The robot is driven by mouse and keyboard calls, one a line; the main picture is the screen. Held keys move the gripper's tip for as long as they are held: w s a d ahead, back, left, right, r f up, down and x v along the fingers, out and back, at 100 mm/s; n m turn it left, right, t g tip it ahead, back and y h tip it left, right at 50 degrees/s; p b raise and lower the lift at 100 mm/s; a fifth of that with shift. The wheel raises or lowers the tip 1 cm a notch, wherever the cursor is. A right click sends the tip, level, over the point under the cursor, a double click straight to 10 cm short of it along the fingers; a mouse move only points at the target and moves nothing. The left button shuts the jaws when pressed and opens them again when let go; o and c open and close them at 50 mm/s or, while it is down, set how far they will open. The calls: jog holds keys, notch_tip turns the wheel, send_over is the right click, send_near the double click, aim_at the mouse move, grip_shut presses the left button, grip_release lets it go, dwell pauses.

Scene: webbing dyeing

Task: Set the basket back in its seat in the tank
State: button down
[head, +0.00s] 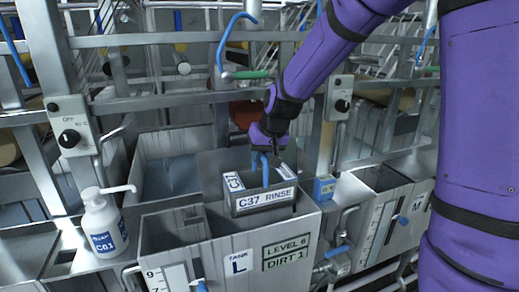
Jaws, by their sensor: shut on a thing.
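The basket (265,211) is a grey box with "C37 RINSE" labels on its rim and a blue handle standing up from it. My gripper (268,149) is shut on the top of the blue handle, directly above the basket. The tank's left part is open and looks empty of baskets. The basket's underside and the seat are hidden, so I cannot tell whether the basket touches the seat.
A small blue box (324,188) sits to the right. Another tank (385,210) stands further right. A metal rail (170,110) and a green-handled tap (247,75) are behind my gripper.

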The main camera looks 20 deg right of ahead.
aim_at(273, 198)
notch_tip(273, 198, down, 23)
jog(key=shift+r, duration=0.15)
dwell(1.8)
jog(key=c, duration=1)
grip_release()
jog(key=shift+c, duration=0.2)
jog(key=v, duration=1)
jog(key=shift+s+r, duration=0.15)
jog(key=shift+r, duration=0.2)
jog(key=shift+r, duration=0.15)
